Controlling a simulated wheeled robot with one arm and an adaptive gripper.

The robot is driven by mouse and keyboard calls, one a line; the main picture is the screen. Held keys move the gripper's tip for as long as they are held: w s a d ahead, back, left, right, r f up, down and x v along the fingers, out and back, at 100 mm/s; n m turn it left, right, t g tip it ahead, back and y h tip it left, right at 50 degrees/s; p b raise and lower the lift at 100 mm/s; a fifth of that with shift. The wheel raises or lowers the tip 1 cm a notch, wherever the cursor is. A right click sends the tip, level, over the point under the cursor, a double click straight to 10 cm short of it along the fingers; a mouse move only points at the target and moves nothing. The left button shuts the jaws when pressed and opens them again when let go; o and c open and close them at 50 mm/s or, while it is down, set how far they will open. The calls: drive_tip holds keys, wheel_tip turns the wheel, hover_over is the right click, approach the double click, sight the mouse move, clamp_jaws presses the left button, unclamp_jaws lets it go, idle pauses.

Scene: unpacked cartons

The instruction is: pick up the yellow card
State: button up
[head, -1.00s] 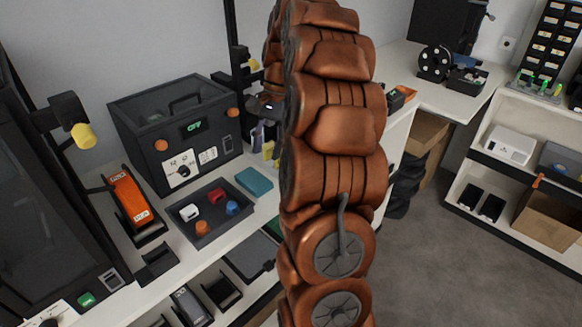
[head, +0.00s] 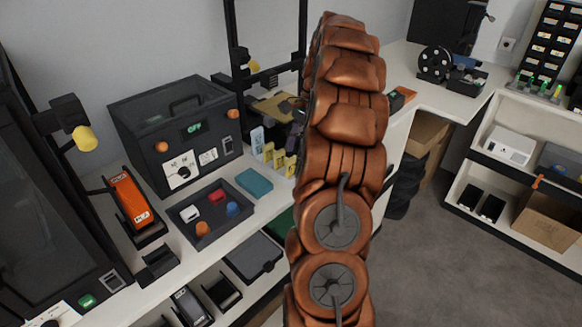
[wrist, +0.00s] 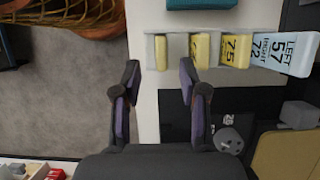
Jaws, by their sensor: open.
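Several yellow cards stand in a row on the white bench. In the head view the nearest yellow card (head: 291,166) is beside my arm. In the wrist view yellow cards lie at the left end (wrist: 160,52), in the middle (wrist: 200,50) and at the right (wrist: 235,50), the last marked 75. A light blue card (wrist: 285,53) marked LEFT 57 ends the row. My gripper (wrist: 160,75) is open and empty, its purple-padded fingers apart, with the leftmost yellow card just ahead between the tips. In the head view my arm hides much of my gripper (head: 295,133).
A teal block (head: 254,182) lies near the cards, beside a dark tray (head: 181,216) of small coloured parts. A black oven-like box (head: 125,125) stands left. A printer frame (head: 231,45) rises behind. The bench edge drops to the grey floor (wrist: 70,100).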

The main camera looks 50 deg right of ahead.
sight(293, 158)
drive_tip(key=shift+p+x, duration=0.85)
drive_tip(key=shift+x, duration=1.25)
drive_tip(key=shift+w+a+f, duration=0.15)
drive_tip(key=shift+a+f, duration=0.2)
drive_tip(key=shift+f, duration=0.1)
clamp_jaws()
